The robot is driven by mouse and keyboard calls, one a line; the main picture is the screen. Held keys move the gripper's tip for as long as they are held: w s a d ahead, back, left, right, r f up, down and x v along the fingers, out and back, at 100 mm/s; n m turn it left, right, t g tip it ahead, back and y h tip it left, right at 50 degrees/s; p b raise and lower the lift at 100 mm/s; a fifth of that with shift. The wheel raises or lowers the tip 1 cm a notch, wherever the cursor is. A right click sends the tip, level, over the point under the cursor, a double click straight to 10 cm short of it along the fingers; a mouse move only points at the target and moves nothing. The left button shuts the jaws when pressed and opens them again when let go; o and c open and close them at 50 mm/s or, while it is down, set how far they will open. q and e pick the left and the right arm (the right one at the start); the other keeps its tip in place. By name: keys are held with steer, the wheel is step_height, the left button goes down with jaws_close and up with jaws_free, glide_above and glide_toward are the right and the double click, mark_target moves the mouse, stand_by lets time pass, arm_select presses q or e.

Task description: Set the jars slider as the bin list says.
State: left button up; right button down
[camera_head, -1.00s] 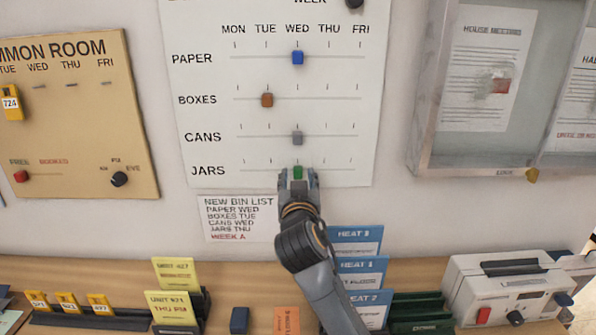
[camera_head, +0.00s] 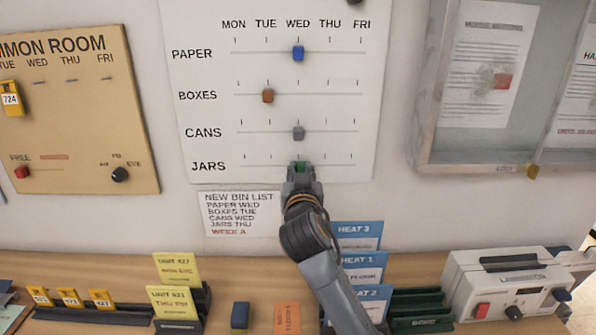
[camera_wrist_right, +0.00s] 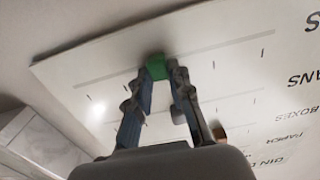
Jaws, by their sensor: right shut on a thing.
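The white bin board (camera_head: 349,120) hangs on the wall with rows PAPER, BOXES, CANS and JARS under day columns. The green jars slider (camera_head: 301,166) is in the JARS row at the WED column, mostly hidden by my right gripper (camera_head: 300,172). In the right wrist view the fingers (camera_wrist_right: 157,75) are shut on the green slider (camera_wrist_right: 155,62). The blue paper slider (camera_head: 298,53) is at WED, the brown boxes slider (camera_head: 268,96) at TUE, the grey cans slider (camera_head: 299,132) at WED. The new bin list (camera_head: 240,214) below reads JARS THU. My left gripper is not in view.
A tan common room board (camera_head: 85,130) is at left and a glass notice case (camera_head: 480,130) at right. On the wooden shelf stand yellow cards (camera_head: 176,270), blue HEAT cards (camera_head: 358,265) and a white box with knobs (camera_head: 510,285). The JARS track right of the slider is clear.

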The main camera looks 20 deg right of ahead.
mark_target(324, 163)
steer(key=d, duration=0.2)
steer(key=s+d, duration=0.1)
steer(key=d, duration=0.1)
steer(key=d+p, duration=0.1)
steer(key=shift+s+d, duration=0.3)
steer(key=shift+d, duration=0.1)
steer(key=shift+a, duration=0.2)
steer(key=c, duration=1.2)
jaws_free()
steer(key=v, duration=1.2)
